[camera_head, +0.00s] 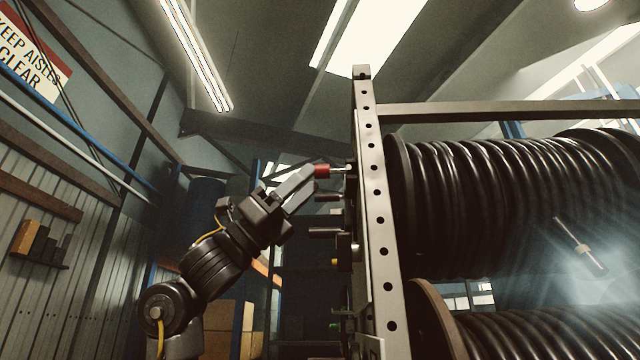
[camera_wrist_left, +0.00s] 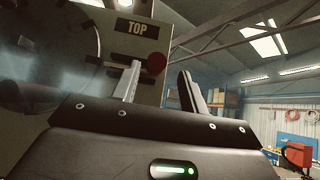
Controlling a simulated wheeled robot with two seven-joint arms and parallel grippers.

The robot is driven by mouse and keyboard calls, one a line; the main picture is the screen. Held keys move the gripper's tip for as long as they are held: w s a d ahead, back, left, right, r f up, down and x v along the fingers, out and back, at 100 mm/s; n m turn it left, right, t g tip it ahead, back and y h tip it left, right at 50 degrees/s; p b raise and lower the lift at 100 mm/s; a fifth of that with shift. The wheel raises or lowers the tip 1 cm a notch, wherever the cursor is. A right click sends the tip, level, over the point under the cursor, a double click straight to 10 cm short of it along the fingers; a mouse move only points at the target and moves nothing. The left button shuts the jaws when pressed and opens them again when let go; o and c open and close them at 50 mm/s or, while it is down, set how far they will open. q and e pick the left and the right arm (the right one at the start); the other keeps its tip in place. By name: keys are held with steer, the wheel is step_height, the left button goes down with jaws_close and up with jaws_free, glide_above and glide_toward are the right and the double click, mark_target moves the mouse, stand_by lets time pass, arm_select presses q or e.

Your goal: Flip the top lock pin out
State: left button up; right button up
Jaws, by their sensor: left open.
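The top lock pin has a red knob (camera_head: 322,170) on a pale shank that runs into the side of the upright perforated post. My left gripper (camera_head: 309,174) reaches up from the lower left with its fingertips at the knob. In the left wrist view the red knob (camera_wrist_left: 157,62) shows between the tips of my open left gripper (camera_wrist_left: 160,72). Whether a finger touches the knob I cannot tell. A plate marked TOP (camera_wrist_left: 137,28) is just above the knob. My right gripper is not in view.
The perforated post (camera_head: 375,190) stands right of the pin, with large reels of black hose (camera_head: 500,200) behind it. Dark pegs (camera_head: 325,232) stick out below the pin. A red case (camera_wrist_left: 299,153) shows at the lower right of the wrist view.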

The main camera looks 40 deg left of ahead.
arm_select(q)
steer(key=b+v, duration=0.2)
steer(key=v, duration=0.4)
stand_by(0.5)
